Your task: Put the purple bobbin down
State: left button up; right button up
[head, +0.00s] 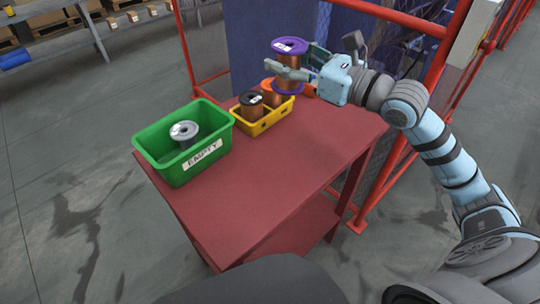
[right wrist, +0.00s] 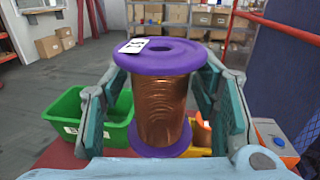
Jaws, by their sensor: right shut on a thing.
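The purple bobbin (head: 289,66), with purple flanges and copper wire, is upright between the fingers of my right gripper (head: 303,65). In the right wrist view the purple bobbin (right wrist: 160,100) fills the middle, with a finger of the right gripper (right wrist: 163,105) on each side of its wound part. In the head view it is over the back part of the yellow bin (head: 262,126). Its lower flange hides part of what is behind it, and I cannot tell how far it is above the bin. My left gripper is not in view.
The red table (head: 270,190) has free room at the front and right. A black-topped bobbin (head: 251,105) and an orange-topped one (head: 268,84) stand at the yellow bin. A green bin (head: 180,168) labelled EMPTY holds a grey bobbin (head: 185,135). A red fence post (head: 412,100) stands behind my arm.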

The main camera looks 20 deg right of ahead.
jog(key=shift+w+d+f, duration=0.15)
jog(key=shift+w, duration=0.3)
jog(key=f+b, duration=0.3)
jog(key=f, duration=0.3)
jog(key=f+b, duration=0.3)
jog(key=f, duration=0.4)
jog(key=w+f+b, duration=0.1)
jog(key=f+b, duration=0.1)
jog(key=f, duration=0.4)
jog(key=shift+f+b, duration=0.2)
jog(key=shift+b, duration=0.2)
jog(key=shift+s+r, duration=0.1)
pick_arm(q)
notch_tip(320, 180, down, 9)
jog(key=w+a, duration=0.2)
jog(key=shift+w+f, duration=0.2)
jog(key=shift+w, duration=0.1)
pick_arm(e)
jog(key=o, duration=1.4)
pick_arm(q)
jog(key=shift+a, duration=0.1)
